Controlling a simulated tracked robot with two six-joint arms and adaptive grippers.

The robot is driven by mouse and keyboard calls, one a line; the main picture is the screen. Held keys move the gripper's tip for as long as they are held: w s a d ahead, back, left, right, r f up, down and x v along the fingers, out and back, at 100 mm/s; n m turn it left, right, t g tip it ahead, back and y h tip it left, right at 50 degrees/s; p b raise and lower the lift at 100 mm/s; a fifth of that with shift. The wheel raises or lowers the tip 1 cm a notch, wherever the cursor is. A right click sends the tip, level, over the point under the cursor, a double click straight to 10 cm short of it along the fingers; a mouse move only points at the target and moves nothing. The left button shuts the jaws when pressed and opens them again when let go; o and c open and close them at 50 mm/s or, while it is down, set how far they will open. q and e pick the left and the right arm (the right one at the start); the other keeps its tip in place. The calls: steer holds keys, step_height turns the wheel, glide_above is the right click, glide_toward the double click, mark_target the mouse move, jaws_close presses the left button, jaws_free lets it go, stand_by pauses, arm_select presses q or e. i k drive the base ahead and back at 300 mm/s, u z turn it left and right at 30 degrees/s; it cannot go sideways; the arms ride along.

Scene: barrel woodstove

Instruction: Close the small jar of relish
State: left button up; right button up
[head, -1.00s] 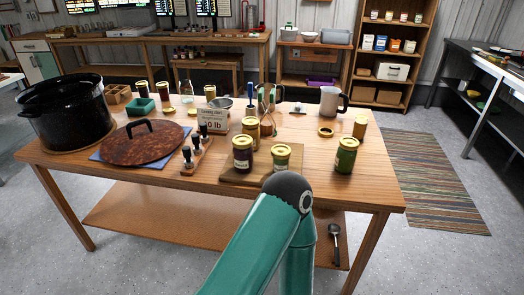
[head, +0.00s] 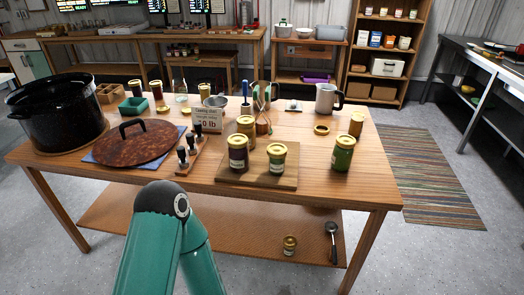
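A small jar with a pale label and a gold top (head: 277,158) stands upright at the front of a wooden board (head: 230,179) on the table. It may be the relish jar, but its label is too small to read. I cannot tell how its lid sits. A taller dark jar (head: 238,156) stands to its left and another gold-topped jar (head: 246,128) behind. A green jar (head: 342,154) stands to the right, off the board. A loose gold lid or ring (head: 321,129) lies on the table. Only a teal arm of mine shows at the front; neither gripper is in view.
A black pot (head: 57,115), a brown lid (head: 134,142), a rack of dark-topped bottles (head: 189,154) and a card sign (head: 207,118) fill the left. A metal mug (head: 326,98) stands at the back right. A small jar (head: 289,245) and a ladle (head: 332,240) are on the lower shelf.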

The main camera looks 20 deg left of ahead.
mark_target(277, 166)
steer(key=u, duration=0.1)
steer(key=i, duration=1)
steer(key=z, duration=0.1)
